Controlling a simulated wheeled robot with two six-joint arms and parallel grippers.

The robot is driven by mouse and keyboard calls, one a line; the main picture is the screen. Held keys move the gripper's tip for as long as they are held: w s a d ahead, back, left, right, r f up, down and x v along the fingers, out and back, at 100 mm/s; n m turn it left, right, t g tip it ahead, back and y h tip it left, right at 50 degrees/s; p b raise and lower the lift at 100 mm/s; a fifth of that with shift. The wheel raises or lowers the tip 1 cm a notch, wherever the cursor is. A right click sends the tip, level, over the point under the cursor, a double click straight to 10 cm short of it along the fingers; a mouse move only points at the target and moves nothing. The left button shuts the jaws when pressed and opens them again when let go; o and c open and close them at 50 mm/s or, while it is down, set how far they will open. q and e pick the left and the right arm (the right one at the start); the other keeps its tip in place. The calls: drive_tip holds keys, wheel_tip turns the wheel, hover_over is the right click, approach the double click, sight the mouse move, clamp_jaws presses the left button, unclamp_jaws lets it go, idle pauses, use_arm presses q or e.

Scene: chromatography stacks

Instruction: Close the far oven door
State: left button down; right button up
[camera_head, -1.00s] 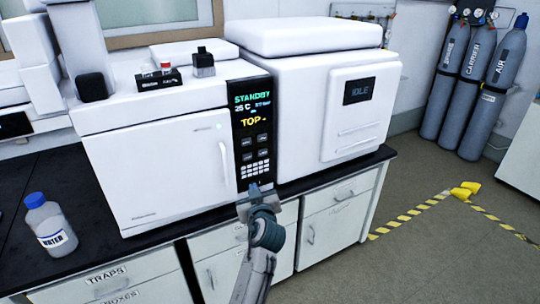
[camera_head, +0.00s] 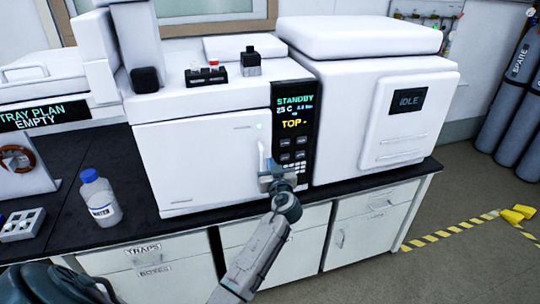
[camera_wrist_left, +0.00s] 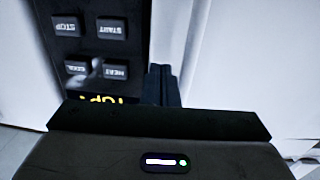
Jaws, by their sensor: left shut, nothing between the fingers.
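The oven with the display reading STANDBY has a white door (camera_head: 195,160) in its front, left of the black control panel (camera_head: 295,115). The door looks about flush with the oven front; I cannot tell whether a small gap remains. Its upright handle (camera_head: 261,157) is at the door's right edge. My left gripper (camera_head: 272,178) is shut and empty, in front of the handle's lower end; contact is unclear. In the left wrist view, the dark fingertips (camera_wrist_left: 161,85) are between the panel's buttons and a pale surface. My right gripper is not in view.
A white unit (camera_head: 385,120) with an IDLE screen stands to the right. A water bottle (camera_head: 99,198) and a small white rack (camera_head: 22,225) stand on the black bench left of the oven. Labelled drawers (camera_head: 150,258) lie below. Gas cylinders (camera_head: 510,95) stand far right.

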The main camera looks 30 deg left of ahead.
use_arm(q)
drive_tip(key=shift+p+x, duration=0.3)
drive_tip(key=shift+x, duration=0.85)
